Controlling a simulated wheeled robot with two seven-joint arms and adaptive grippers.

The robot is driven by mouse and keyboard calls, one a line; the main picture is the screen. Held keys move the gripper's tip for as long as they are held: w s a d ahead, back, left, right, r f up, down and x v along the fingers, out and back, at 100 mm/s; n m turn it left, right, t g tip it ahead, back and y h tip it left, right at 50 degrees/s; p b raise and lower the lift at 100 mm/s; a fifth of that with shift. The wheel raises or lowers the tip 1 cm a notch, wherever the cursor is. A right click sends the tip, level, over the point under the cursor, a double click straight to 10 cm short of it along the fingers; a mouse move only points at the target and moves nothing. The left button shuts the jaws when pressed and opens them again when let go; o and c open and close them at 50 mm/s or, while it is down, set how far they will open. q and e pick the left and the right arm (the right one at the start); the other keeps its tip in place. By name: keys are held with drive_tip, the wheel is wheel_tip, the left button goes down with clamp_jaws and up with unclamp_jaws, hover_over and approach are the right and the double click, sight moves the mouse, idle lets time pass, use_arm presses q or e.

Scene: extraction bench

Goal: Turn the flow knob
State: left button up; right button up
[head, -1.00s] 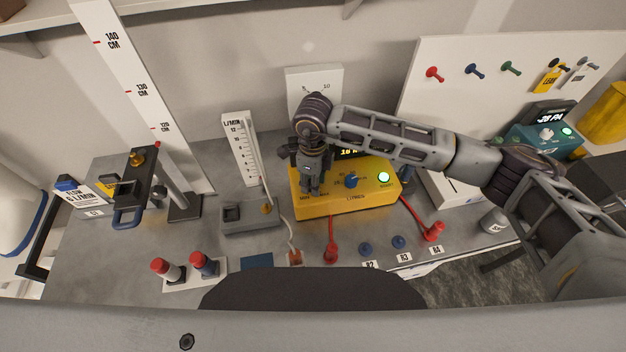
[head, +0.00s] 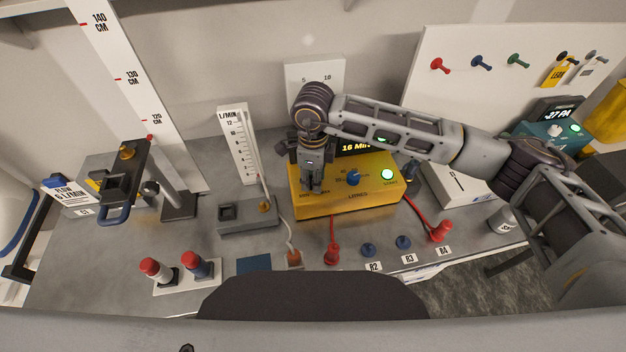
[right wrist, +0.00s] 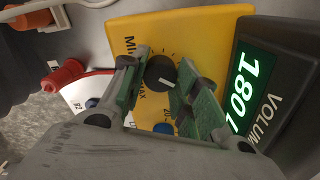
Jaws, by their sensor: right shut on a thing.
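The yellow pump box (head: 345,202) stands on the bench in the head view. Its display (head: 358,148) reads about "16 Min", partly covered by my arm, and a green button (head: 387,174) glows on the right. My right gripper (head: 313,186) points down over the box's left part and hides the knob there. In the right wrist view a black knob (right wrist: 160,70) with a white pointer line and MIN and MAX markings sits between the fingertips, and the right gripper (right wrist: 163,80) is shut on it. A blue knob (head: 353,177) is to its right. My left gripper is not in view.
A flow meter (head: 239,145) stands left of the box. Red hose plugs (head: 332,252) and blue ports (head: 368,250) line the front. A teal gauge (head: 556,136) reads about "-27 PA". Red-capped tubes (head: 196,265) stand front left.

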idle(0.3)
drive_tip(key=o, duration=1)
drive_tip(key=shift+r, duration=6)
drive_tip(key=shift+s, duration=0.1)
